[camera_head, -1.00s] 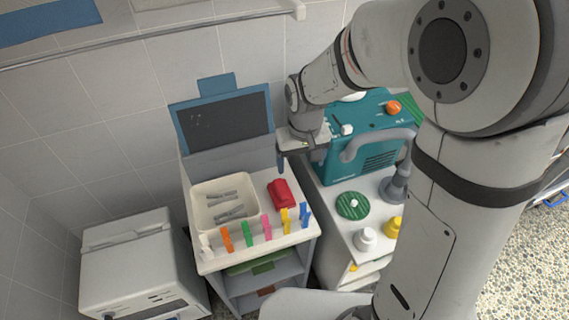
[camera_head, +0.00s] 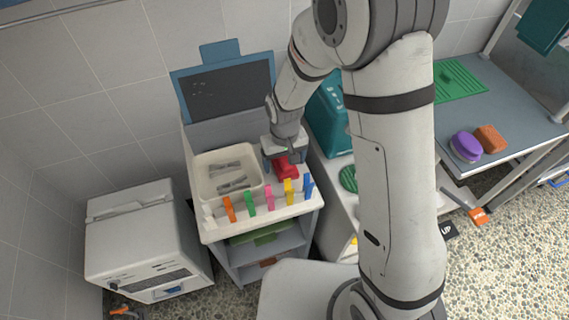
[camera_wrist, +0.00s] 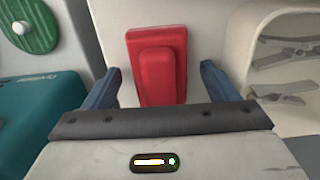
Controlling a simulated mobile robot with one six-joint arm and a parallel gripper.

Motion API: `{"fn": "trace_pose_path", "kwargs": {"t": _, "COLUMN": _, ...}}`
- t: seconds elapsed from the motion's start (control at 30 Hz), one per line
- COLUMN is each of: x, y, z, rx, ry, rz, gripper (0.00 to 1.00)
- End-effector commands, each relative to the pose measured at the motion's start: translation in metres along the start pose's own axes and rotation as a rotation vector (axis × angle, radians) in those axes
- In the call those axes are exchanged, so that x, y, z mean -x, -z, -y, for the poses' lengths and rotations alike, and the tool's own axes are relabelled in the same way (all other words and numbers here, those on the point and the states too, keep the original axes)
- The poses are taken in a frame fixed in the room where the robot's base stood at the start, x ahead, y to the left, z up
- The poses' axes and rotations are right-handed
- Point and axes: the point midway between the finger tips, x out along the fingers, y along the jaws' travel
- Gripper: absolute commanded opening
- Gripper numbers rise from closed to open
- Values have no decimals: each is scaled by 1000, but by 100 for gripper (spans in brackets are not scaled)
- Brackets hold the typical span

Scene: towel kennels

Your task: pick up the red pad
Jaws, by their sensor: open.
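The red pad (camera_head: 286,168) lies on the white top of a small cart, to the right of a cream tray (camera_head: 203,199). In the wrist view the red pad (camera_wrist: 158,62) is a red block with a smaller raised block on it. My gripper (camera_head: 281,163) is over the pad's back end. In the wrist view my gripper (camera_wrist: 160,88) is open, with one blue finger on each side of the pad and a gap on both sides. The pad's near end is hidden behind the gripper body.
The tray holds grey clips (camera_wrist: 285,70) close beside one finger. Several coloured clothespins (camera_head: 250,203) stand along the cart's front edge. A teal case (camera_head: 330,118) stands to the right. A dark panel (camera_head: 228,95) rises behind. A purple item (camera_head: 466,146) lies on a far bench.

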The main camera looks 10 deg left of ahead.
Motion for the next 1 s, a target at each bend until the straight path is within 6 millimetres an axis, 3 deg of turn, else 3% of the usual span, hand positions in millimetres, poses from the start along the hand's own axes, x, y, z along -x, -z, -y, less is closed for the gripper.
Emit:
{"fn": "trace_pose_path", "kwargs": {"t": 0.23, "x": -1, "y": 0, "z": 0, "rx": 0, "ry": 0, "rz": 0, "gripper": 78}}
{"fn": "trace_pose_path", "kwargs": {"t": 0.87, "x": 0, "y": 0, "z": 0, "rx": 0, "ry": 0, "rz": 0, "gripper": 27}}
{"fn": "trace_pose_path", "kwargs": {"t": 1.0, "x": 0, "y": 0, "z": 0, "rx": 0, "ry": 0, "rz": -1, "gripper": 27}}
